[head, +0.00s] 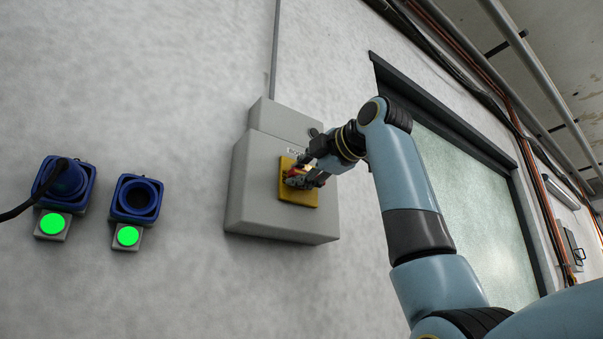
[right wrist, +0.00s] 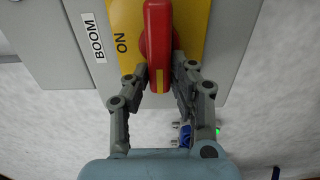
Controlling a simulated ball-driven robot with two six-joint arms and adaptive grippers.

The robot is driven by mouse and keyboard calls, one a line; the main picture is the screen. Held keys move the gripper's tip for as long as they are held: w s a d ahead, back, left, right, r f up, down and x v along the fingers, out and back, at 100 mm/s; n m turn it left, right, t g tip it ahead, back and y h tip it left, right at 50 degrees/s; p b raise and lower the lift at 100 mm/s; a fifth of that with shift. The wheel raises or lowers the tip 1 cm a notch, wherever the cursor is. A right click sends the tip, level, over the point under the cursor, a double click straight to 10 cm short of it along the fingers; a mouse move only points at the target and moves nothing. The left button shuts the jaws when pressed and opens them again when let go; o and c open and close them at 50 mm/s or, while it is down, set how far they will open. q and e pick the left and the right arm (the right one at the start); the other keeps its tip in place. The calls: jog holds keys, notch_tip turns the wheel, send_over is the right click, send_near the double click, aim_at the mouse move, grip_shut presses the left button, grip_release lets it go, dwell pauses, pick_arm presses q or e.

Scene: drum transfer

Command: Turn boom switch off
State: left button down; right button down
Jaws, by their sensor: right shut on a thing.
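The boom switch is a red handle (right wrist: 158,35) with a yellow stripe, on a yellow plate (right wrist: 206,30). In the right wrist view the handle stands upright, with the word ON on the plate to its left and a BOOM label (right wrist: 99,37) beyond that. My right gripper (right wrist: 160,72) is shut on the handle near its striped end, one finger on each side. In the head view my right gripper (head: 300,178) is at the yellow plate (head: 302,199) and hides most of the handle. My left gripper is not in view.
The plate sits on a grey wall box (head: 252,190). To its left are two blue sockets, one with a black plug and cable (head: 66,182), one empty (head: 136,198), each above a lit green light. A framed window (head: 470,200) is behind my right arm.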

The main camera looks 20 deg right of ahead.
jog(key=shift+f, duration=0.1)
jog(key=c, duration=1.2)
grip_release()
jog(key=shift+o, duration=0.2)
jog(key=v, duration=1.2)
